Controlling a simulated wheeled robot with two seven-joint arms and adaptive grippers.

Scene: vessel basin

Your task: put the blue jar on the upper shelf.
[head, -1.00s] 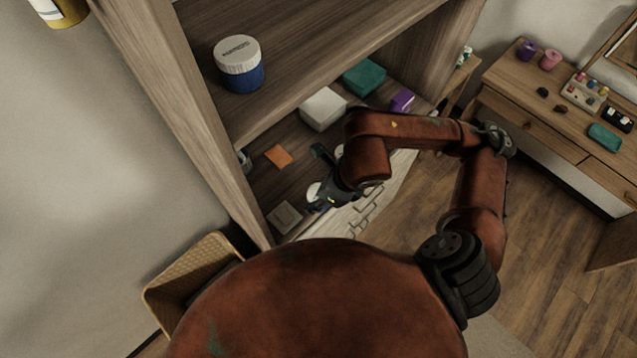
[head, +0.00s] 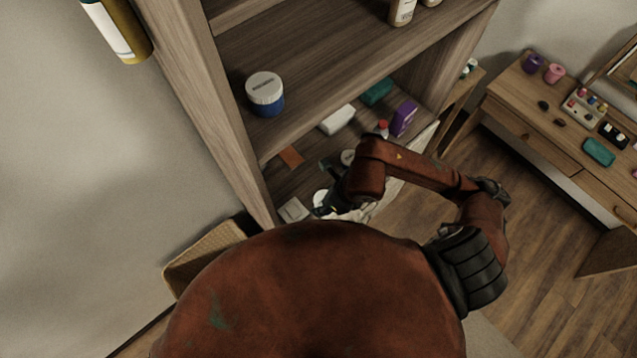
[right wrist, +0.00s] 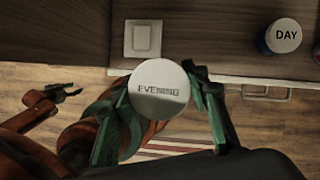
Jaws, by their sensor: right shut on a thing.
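A jar with a white lid marked EVENING (right wrist: 159,90) sits between the fingers of my right gripper (right wrist: 160,98), which is shut on it. In the head view my right gripper (head: 328,190) is at the front of the lower compartment, with the white lid (head: 320,198) partly hidden beside it. The held jar's body colour is hard to tell. A blue jar with a white lid (head: 265,97) stands upright on the upper shelf (head: 310,75), near its left end.
The lower compartment holds a white box (head: 337,119), a teal box (head: 377,91), a purple box (head: 403,118), an orange card (head: 291,157) and a pale square (head: 293,209). A DAY jar (right wrist: 283,36) stands near its front edge. The upper shelf is bare right of the blue jar.

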